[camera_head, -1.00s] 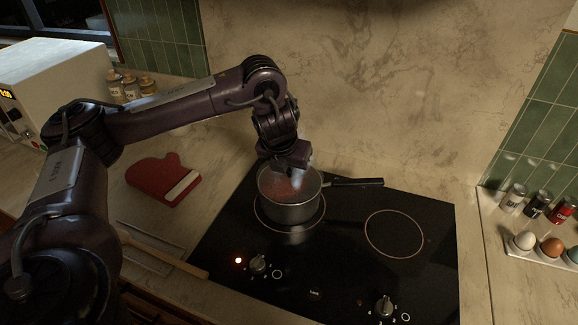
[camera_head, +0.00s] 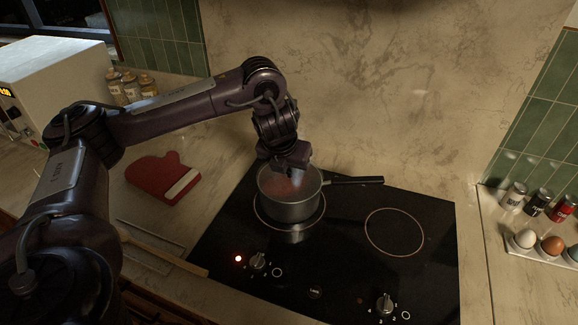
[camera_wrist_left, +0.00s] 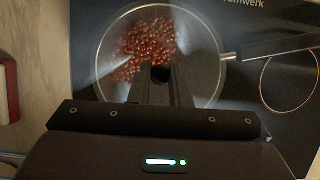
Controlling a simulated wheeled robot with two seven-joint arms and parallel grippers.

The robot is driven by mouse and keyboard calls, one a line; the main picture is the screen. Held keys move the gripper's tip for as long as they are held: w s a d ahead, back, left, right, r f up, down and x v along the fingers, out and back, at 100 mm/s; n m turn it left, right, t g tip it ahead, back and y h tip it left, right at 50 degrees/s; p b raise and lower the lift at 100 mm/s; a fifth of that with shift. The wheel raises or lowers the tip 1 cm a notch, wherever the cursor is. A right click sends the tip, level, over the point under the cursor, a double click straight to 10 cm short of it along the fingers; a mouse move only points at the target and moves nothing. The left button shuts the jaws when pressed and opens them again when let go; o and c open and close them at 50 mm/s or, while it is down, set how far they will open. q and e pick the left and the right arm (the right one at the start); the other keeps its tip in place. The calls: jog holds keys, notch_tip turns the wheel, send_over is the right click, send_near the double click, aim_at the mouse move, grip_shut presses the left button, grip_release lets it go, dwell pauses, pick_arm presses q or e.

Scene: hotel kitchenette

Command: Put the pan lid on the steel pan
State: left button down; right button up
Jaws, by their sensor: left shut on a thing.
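The steel pan (camera_head: 290,210) stands on the back left ring of the hob, its black handle pointing right. Several red-brown beans show inside it in the left wrist view. My left gripper (camera_head: 297,178) reaches down over the pan. In the left wrist view its fingers (camera_wrist_left: 160,80) are shut on the dark knob of the glass pan lid (camera_wrist_left: 200,62), which is clear and lies over the pan's opening. I cannot tell whether the lid's rim touches the pan or hovers just above it. My right gripper is not in view.
The black hob (camera_head: 350,260) has an empty ring at right and a lit red light at front left. A red oven mitt (camera_head: 160,178) lies left of it. Spice jars (camera_head: 540,203) and an egg tray (camera_head: 540,254) stand at right. A white microwave (camera_head: 50,85) is at back left.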

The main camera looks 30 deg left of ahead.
pick_arm(q)
jog(key=c, duration=0.8)
grip_release()
jog(key=shift+r+p, duration=3.5)
jog(key=shift+p, duration=0.35)
